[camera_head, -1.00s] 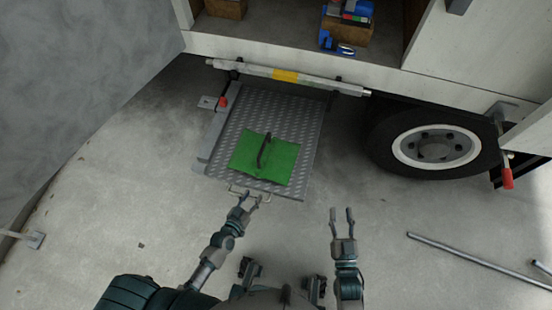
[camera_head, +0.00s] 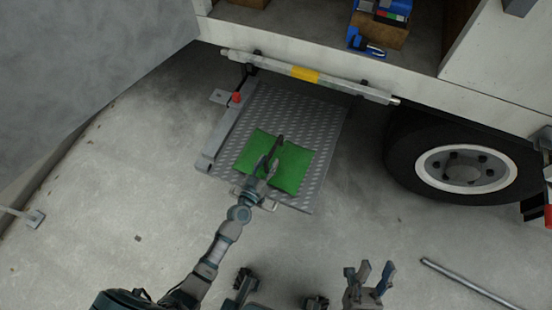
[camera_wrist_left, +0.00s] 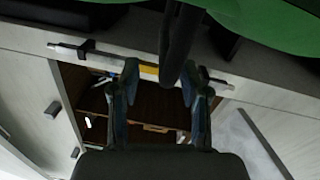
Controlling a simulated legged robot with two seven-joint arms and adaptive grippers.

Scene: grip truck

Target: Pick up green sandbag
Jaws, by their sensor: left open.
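The green sandbag (camera_head: 293,168) lies flat on the grey diamond-plate platform (camera_head: 318,130). Its dark handle (camera_head: 279,142) stands up from its middle, partly hidden by my left gripper. My left gripper (camera_head: 269,166) is open over the near part of the bag. In the left wrist view, the bag (camera_wrist_left: 272,18) fills the top right. The dark handle (camera_wrist_left: 178,45) comes down between the tips of the open left gripper (camera_wrist_left: 160,72); I cannot tell whether they touch. My right gripper (camera_head: 370,268) is open and empty above the floor at the lower right.
A white bar with a yellow band (camera_head: 305,74) runs along the truck's edge behind the platform. A truck wheel (camera_head: 462,170) stands at the right. A metal rod (camera_head: 465,283) lies on the floor. A grey wall (camera_head: 80,80) rises at the left.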

